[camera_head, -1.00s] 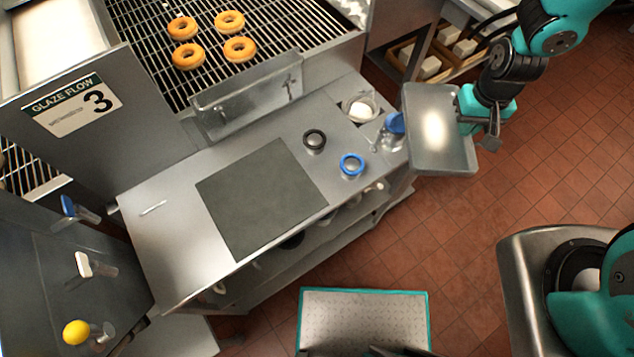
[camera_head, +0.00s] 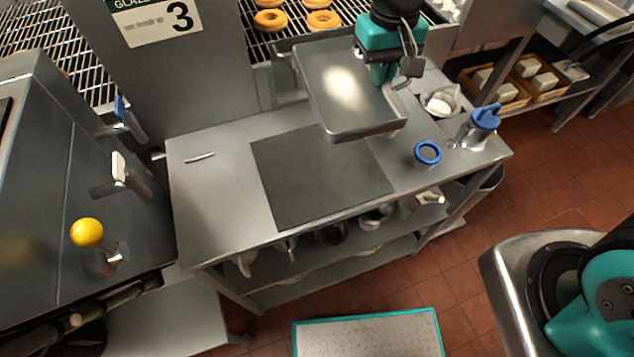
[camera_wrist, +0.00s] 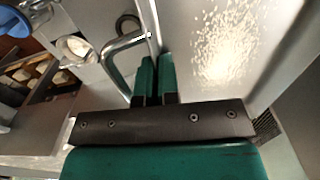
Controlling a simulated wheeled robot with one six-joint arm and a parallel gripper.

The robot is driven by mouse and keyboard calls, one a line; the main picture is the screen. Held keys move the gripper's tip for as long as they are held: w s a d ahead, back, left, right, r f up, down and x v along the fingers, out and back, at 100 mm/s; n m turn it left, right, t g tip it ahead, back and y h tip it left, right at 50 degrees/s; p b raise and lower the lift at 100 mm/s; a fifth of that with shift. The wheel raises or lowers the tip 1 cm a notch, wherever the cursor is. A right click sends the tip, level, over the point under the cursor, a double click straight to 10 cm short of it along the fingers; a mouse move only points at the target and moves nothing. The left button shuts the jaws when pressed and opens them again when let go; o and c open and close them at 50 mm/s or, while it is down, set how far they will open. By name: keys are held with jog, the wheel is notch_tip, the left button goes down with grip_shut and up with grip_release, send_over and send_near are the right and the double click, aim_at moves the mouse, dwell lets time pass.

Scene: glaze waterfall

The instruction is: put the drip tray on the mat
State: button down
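The drip tray (camera_head: 341,88) is a shallow grey metal pan with a raised rim. My gripper (camera_head: 388,82) is at its right side and holds it up, slightly tilted, above the bench. In the wrist view the teal fingers of my gripper (camera_wrist: 156,75) are close together at the tray's bent bar handle (camera_wrist: 122,45); the tray's speckled inside (camera_wrist: 225,55) lies to the right. The mat (camera_head: 318,192) is a dark grey square flat on the steel bench, bare. In the head view the tray covers the mat's back right corner.
The fryer panel with the sign (camera_head: 155,20) rises behind. Bench left of the mat is free, apart from a small handle (camera_head: 199,157).

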jog(key=r+b, duration=0.2)
jog(key=b, duration=0.1)
send_over(346, 157)
jog(key=shift+w+d+f+n, duration=0.1)
jog(key=shift+w+n, duration=0.05)
jog(key=shift+n, duration=0.25)
jog(key=shift+f, duration=0.1)
notch_tip(346, 157, down, 19)
jog(key=shift+f+p, duration=0.1)
jog(key=shift+p, duration=0.2)
jog(key=shift+f, duration=0.1)
jog(key=c, duration=1.3)
grip_release()
jog(key=shift+c, duration=0.2)
